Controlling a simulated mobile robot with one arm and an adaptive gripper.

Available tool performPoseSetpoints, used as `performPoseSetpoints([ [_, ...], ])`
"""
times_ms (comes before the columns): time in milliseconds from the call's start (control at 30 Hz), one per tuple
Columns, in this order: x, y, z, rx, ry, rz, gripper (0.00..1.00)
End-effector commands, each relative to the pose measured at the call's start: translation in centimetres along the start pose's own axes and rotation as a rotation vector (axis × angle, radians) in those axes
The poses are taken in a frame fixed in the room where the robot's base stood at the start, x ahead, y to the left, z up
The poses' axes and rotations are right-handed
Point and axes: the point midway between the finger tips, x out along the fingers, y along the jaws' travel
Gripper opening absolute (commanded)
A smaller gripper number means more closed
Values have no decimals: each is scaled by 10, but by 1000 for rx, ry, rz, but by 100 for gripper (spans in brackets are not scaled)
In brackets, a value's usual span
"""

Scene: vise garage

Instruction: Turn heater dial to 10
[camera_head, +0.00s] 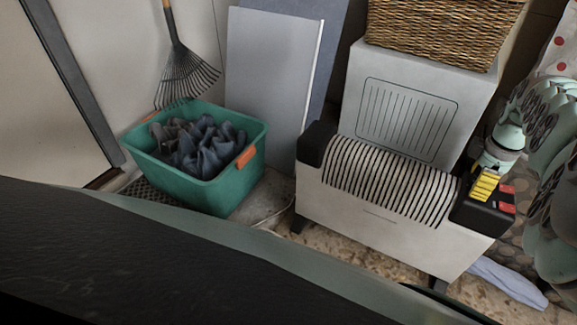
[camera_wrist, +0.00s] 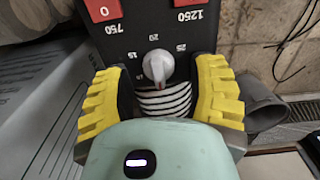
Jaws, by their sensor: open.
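The heater (camera_head: 375,215) is a white unit with a black-slatted top and a black control end (camera_head: 470,212) at the right. Its heater dial (camera_wrist: 158,65) is a small grey knob on the black panel in the wrist view, ringed by small white numbers, with 20 and 25 legible at its top. The exact setting is unclear. My gripper (camera_wrist: 157,78), with yellow ridged fingers, is open around the dial, one finger on each side, with gaps visible. In the head view my gripper (camera_head: 485,187) is over the control end and hides the dial.
Red switches marked 750 (camera_wrist: 103,9) and 1250 (camera_wrist: 187,4) lie beyond the dial. A white box (camera_head: 405,105) bearing a wicker basket (camera_head: 440,30) stands behind the heater. A green tub (camera_head: 205,190) stands left. A blue cloth (camera_head: 507,282) lies on the floor at right.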

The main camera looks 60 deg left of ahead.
Motion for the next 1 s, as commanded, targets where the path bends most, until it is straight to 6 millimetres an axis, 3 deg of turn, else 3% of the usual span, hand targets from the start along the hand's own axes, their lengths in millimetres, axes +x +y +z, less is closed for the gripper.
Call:
performPoseSetpoints([
  [100,0,0,-1,-2,0,0,58],
  [667,0,0,0,-1,0,0,1],
  [1000,1,0,0,25,0,0,0],
])
